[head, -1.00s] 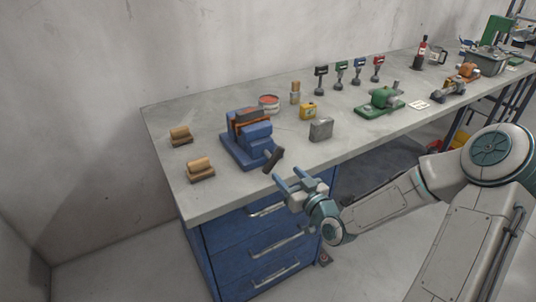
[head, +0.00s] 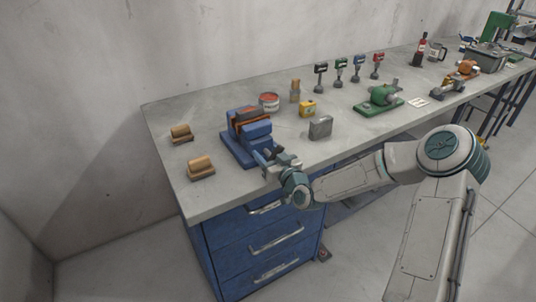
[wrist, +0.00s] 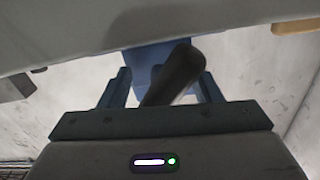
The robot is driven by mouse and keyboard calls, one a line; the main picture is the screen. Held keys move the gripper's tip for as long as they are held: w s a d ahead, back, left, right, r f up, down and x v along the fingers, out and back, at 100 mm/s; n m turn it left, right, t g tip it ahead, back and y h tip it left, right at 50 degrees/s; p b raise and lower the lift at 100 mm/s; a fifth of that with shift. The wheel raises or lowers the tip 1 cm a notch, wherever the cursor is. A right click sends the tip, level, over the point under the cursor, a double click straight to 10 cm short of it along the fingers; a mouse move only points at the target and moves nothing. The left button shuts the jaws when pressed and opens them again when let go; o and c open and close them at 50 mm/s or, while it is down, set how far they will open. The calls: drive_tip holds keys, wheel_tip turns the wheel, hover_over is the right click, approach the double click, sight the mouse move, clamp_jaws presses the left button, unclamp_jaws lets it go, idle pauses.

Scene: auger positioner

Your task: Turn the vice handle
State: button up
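The blue vice (head: 240,150) stands on the grey workbench near its front left edge, with an orange-brown piece at its jaws. Its dark handle (wrist: 175,74) shows tilted in the wrist view, between the two fingers of my gripper (wrist: 160,88). The fingers are apart, with a gap visible on each side of the handle. In the head view my gripper (head: 270,160) is at the front of the vice and partly hides the handle. The blue body of the vice (wrist: 147,56) shows behind the handle in the wrist view.
Two wooden-topped blocks (head: 201,167) lie left of the vice. A grey metal block (head: 320,127), a yellow box (head: 307,108) and a red-topped tin (head: 268,102) stand to its right and behind. Blue drawers (head: 262,241) are under the bench.

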clamp_jaws()
idle(1.3)
drive_tip(key=shift+o, duration=0.4)
unclamp_jaws()
drive_tip(key=shift+a+r, duration=0.1)
drive_tip(key=shift+s+d, duration=0.1)
drive_tip(key=shift+d, duration=0.1)
drive_tip(key=b+v, duration=0.2)
drive_tip(key=v, duration=1.1)
drive_tip(key=shift+s, duration=0.2)
drive_tip(key=shift+d, duration=0.15)
